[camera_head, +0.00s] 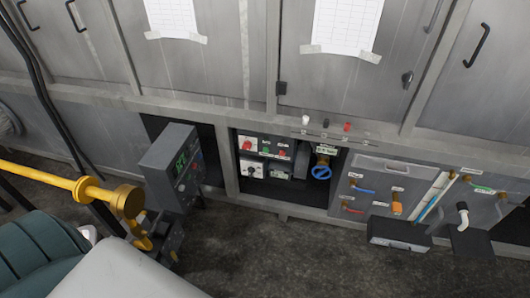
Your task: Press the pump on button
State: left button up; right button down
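A recessed control panel (258,155) sits in the grey cabinet front near the middle of the view. It carries a red button (247,145) at its upper left, a small green button (265,151) beside that and another red button (281,153) to the right. Their labels are too small to read, so I cannot tell which is the pump on button. A dark rotary knob (250,171) is on a white box below. Neither of my grippers can be made out in this view.
A blue valve wheel (321,172) is right of the buttons. A yellow pipe (75,186) crosses the lower left. A panel with coloured handles (385,190) is at right.

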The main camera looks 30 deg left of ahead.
pick_arm(q)
grip_shut()
jog(key=shift+w+a, duration=0.1)
dwell(1.4)
